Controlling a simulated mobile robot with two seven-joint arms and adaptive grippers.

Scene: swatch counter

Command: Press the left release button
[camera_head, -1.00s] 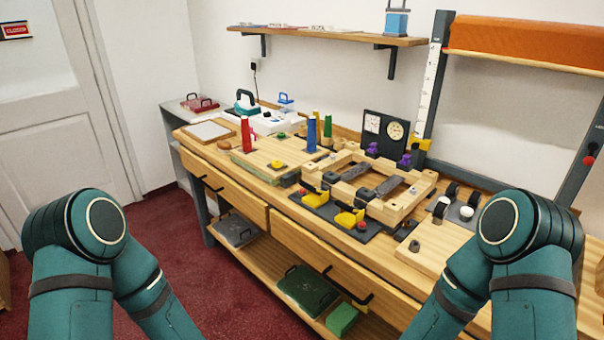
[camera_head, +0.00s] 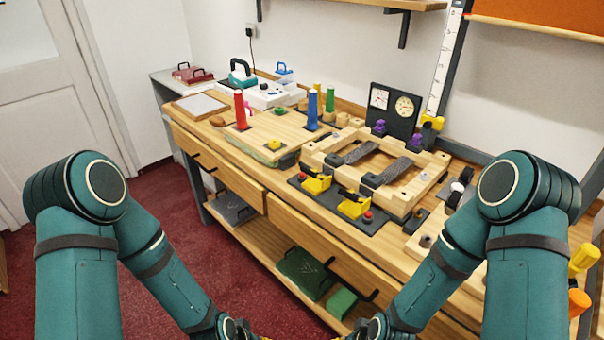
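A dark base plate (camera_head: 337,208) lies along the front of the workbench, before a wooden frame (camera_head: 317,157). On it are two yellow blocks, a left one (camera_head: 316,184) and a right one (camera_head: 353,206). A small red button (camera_head: 304,177) sits at the left block, and another red button (camera_head: 367,216) sits at the right block. Neither is touched by my arms. My two arms come down at the left and right, with their wrists at the bottom edge. My grippers are cut off below the picture, so their fingers do not show.
The workbench also holds a red peg (camera_head: 240,111), a blue peg (camera_head: 312,110), a green peg (camera_head: 330,104) and a dark gauge panel (camera_head: 394,110). The lower shelf holds a green case (camera_head: 304,272) and a green block (camera_head: 342,301).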

